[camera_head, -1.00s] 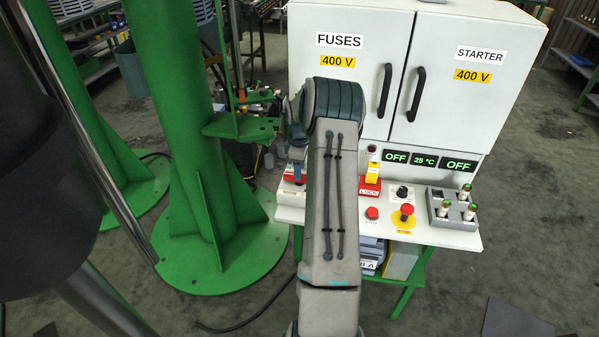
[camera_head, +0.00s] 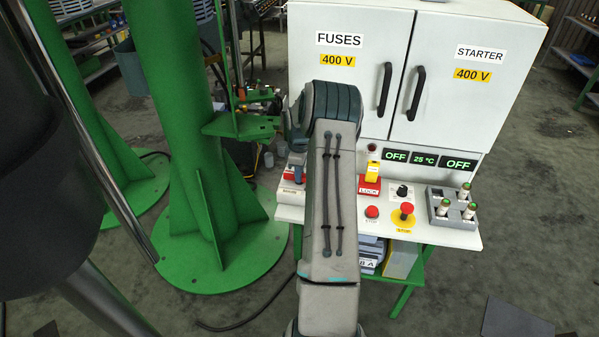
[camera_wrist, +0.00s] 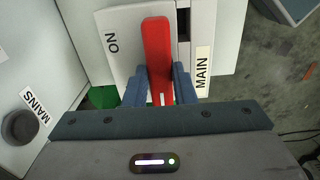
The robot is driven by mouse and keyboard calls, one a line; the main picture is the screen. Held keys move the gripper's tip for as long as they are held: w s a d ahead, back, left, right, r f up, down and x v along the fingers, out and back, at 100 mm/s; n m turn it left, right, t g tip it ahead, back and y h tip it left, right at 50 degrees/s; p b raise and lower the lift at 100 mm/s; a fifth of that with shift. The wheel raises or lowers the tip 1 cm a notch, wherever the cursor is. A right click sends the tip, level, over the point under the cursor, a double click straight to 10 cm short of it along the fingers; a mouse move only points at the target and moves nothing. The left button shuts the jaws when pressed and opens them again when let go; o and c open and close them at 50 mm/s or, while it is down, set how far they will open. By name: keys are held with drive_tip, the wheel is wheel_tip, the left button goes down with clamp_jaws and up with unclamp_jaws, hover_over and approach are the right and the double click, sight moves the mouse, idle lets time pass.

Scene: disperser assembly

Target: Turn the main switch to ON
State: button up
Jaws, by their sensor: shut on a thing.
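The main switch shows as a red handle (camera_wrist: 157,42) with a small white mark, beside a plate reading ON and a strip reading MAIN in the wrist view. My gripper (camera_wrist: 160,80) has a blue finger on each side of the handle and is shut on it. The handle stands upright in that picture, with ON to its left. In the head view the switch's red part (camera_head: 289,175) shows at the panel's left edge, partly hidden by my gripper and arm. The displays (camera_head: 396,156) read OFF, 25 °C and OFF.
A grey knob (camera_wrist: 18,127) near a MAINS label is at the wrist view's left. Right of my arm are a red-and-yellow LOCK switch (camera_head: 371,174), a red button (camera_head: 372,212), an emergency stop (camera_head: 406,209) and a fuse holder (camera_head: 436,210). A green column (camera_head: 180,120) stands left.

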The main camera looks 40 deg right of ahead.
drive_tip(key=m+b, duration=0.2)
drive_tip(key=m, duration=0.2)
drive_tip(key=shift+m, duration=0.4)
drive_tip(key=m+b, duration=0.1)
drive_tip(key=m, duration=0.3)
drive_tip(key=shift+m+b, duration=0.3)
drive_tip(key=m, duration=0.4)
drive_tip(key=shift+w+r+b, duration=0.1)
drive_tip(key=shift+b, duration=0.3)
drive_tip(key=shift+m, duration=2.2)
drive_tip(key=shift+d, duration=0.1)
drive_tip(key=o, duration=1)
drive_tip(key=shift+r, duration=0.1)
